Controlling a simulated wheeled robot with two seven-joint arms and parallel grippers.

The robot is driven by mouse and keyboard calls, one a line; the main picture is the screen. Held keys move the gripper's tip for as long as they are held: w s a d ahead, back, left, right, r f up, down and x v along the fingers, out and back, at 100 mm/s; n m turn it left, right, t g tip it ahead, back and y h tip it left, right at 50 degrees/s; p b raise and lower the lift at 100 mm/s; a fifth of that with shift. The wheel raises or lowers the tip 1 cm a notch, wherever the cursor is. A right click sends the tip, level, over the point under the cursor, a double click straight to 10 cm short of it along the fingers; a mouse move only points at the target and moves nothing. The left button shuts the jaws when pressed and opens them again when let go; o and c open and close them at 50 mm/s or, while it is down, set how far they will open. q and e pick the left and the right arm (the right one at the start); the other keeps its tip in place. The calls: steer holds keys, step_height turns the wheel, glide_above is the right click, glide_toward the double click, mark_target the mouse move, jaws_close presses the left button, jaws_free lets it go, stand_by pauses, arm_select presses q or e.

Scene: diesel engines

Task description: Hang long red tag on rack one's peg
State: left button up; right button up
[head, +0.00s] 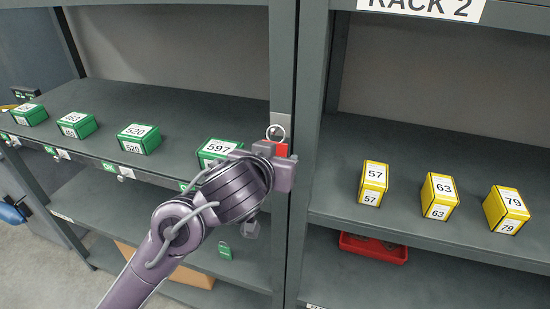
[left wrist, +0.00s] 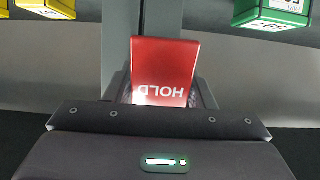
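The red tag (head: 281,150) has a pale ring (head: 275,132) at its top and is upright against the post between the racks. My left gripper (head: 272,160) is shut on it and covers much of it in the head view. In the left wrist view the red tag (left wrist: 165,70) reads HOLD upside down, between the finger pads. The ring lies over a light metal plate (head: 281,120) on the post. The peg cannot be made out, and I cannot tell whether the ring is around it. My right gripper is in neither view.
Several green boxes (head: 139,139) stand on the left rack's shelf; the one marked 597 (head: 218,150) is close behind my left wrist. Yellow boxes (head: 373,183) stand on rack 2's shelf, with a red tray (head: 373,248) below. A green tag (head: 225,252) shows under my arm.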

arm_select(q)
steer(key=o, duration=0.4)
